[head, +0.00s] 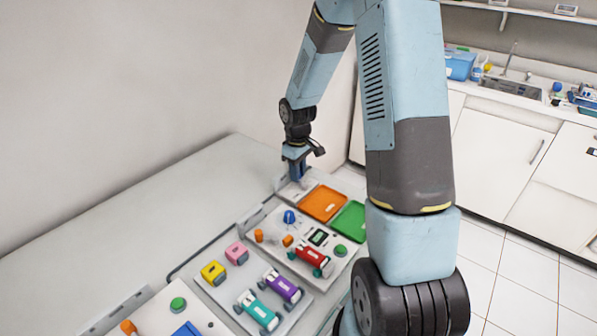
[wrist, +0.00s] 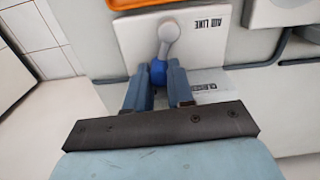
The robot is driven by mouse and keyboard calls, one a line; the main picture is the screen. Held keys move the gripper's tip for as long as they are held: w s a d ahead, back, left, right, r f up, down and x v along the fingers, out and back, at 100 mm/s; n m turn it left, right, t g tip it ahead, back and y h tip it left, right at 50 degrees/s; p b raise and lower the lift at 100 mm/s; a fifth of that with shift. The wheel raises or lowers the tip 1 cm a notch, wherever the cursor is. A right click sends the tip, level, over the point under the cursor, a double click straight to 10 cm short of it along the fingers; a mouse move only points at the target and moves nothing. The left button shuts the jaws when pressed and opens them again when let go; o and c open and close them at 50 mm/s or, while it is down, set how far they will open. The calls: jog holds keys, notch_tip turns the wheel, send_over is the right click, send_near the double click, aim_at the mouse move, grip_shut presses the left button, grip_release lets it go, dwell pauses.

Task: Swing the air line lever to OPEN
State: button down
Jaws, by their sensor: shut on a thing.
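The air line lever (wrist: 168,38) shows in the wrist view as a grey arm with a round end and a blue knob. It sits on a white plate marked AIR LINE. My gripper (wrist: 157,75) has its two blue fingers on either side of the blue knob and is shut on it. A second label lies just right of the fingers and is partly hidden, so I cannot read it. In the head view my gripper (head: 296,174) is down at the far end of the table, and the lever is hidden behind it.
An orange tray (head: 323,204) and a green tray (head: 348,221) lie just nearer than my gripper. A wall bounds the left. The table's left strip is bare.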

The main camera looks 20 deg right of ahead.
jog(key=shift+a, duration=0.15)
jog(key=shift+d+m, duration=0.25)
jog(key=shift+m, duration=0.75)
jog(key=shift+d+m, duration=0.4)
jog(key=shift+m, duration=0.75)
jog(key=shift+d+m, duration=0.35)
jog(key=shift+m, duration=0.8)
jog(key=c, duration=1.3)
grip_release()
jog(key=shift+d, duration=0.1)
notch_tip(320, 180, up, 14)
jog(key=shift+f, duration=0.2)
